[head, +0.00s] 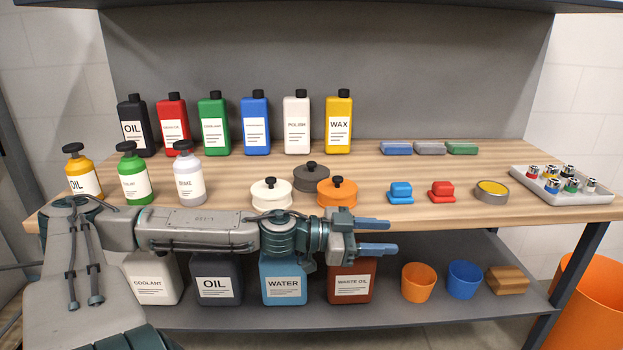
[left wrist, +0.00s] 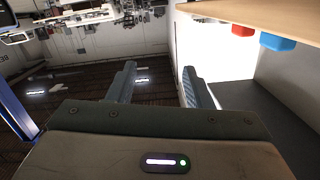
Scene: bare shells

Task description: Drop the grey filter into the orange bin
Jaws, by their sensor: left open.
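The grey filter (head: 311,177), a round dark grey canister with a black knob, stands on the wooden bench top behind a white filter (head: 271,194) and an orange filter (head: 337,192). The orange bin (head: 587,305) stands on the floor at the far right, cut off by the picture edge. My left gripper (head: 377,237) is at the bench's front edge, to the right of and in front of the grey filter, pointing right. Its two blue fingers are apart with nothing between them, as the left wrist view also shows (left wrist: 158,88). My right gripper is not in view.
Several bottles line the bench's back and left. A blue block (head: 401,193), a red block (head: 442,191), a yellow-topped tin (head: 491,192) and a battery tray (head: 562,185) stand to the right. The lower shelf (head: 390,310) holds jugs and small cups. A bench leg (head: 580,270) is before the bin.

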